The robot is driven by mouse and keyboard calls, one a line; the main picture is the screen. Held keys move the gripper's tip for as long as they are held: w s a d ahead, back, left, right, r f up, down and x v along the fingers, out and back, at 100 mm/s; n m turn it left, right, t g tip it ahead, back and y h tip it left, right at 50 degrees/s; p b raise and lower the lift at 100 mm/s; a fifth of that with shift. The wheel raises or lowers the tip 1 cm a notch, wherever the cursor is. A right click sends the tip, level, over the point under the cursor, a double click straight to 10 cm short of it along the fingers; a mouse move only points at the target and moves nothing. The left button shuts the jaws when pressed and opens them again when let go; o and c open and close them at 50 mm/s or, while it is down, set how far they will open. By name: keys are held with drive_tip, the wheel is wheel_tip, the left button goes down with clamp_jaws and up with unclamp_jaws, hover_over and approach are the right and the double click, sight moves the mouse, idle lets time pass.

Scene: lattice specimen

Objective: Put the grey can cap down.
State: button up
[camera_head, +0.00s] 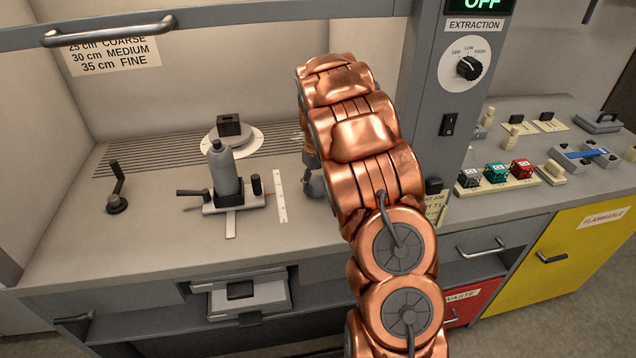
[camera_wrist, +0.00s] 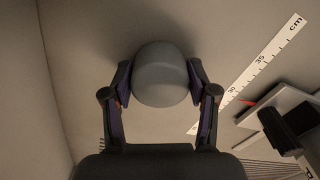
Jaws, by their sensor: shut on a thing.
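The grey can cap (camera_wrist: 160,74) is round and smooth, and sits between the two fingers of my gripper (camera_wrist: 160,88) in the wrist view. My gripper is shut on it, one finger against each side. The pale bench top lies beyond the cap; I cannot tell whether the cap touches it. In the head view my copper arm hides most of the gripper. A grey spray can (camera_head: 224,168) stands upright on a small stage left of the arm.
A white ruler (camera_head: 281,196) lies right of the stage and also shows in the wrist view (camera_wrist: 250,78). A round platform (camera_head: 250,143) bearing a dark block stands behind the can. A black crank (camera_head: 116,197) is at left. Bare bench lies at front left.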

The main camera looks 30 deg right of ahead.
sight(318, 180)
drive_tip(key=shift+f, duration=0.2)
drive_tip(key=o, duration=0.8)
drive_tip(key=shift+c, duration=0.2)
wheel_tip(318, 180, up, 7)
drive_tip(key=shift+r+b, duration=0.1)
drive_tip(key=shift+b, duration=0.95)
drive_tip(key=shift+r, duration=0.4)
